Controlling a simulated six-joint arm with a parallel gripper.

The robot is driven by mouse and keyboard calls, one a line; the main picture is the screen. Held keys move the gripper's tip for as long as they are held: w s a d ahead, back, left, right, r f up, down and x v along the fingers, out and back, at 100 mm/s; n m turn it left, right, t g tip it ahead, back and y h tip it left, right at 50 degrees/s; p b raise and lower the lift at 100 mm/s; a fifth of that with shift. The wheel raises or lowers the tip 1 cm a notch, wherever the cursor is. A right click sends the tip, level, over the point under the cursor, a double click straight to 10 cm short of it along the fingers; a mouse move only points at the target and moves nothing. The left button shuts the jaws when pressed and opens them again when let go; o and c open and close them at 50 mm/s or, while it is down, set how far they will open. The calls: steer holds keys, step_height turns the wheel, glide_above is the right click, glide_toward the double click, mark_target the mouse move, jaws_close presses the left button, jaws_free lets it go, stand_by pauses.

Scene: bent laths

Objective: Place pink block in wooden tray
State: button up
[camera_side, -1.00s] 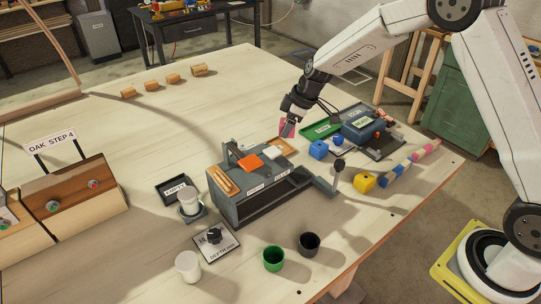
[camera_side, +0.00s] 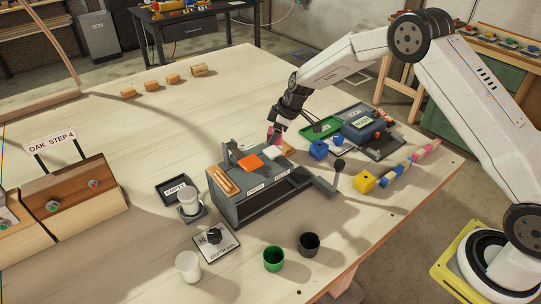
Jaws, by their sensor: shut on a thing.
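My gripper (camera_side: 277,126) is shut on the pink block (camera_side: 273,136), just behind the grey box (camera_side: 243,205). The block is partly covered by the fingers. A light wooden piece (camera_side: 289,150), which looks like the wooden tray, shows just right of and below the block and is mostly hidden. I cannot tell whether the block touches it. Another small wooden holder (camera_side: 223,181) lies on the left of the grey box top.
An orange piece (camera_side: 249,162) and a white piece (camera_side: 273,151) are on the grey box. Cups stand in front.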

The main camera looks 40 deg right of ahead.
steer(key=shift+w+f, duration=0.2)
steer(key=shift+f, duration=1.5)
steer(key=shift+f, duration=0.1)
steer(key=o, duration=1.2)
steer(key=shift+o, duration=0.2)
steer(key=v, duration=1.2)
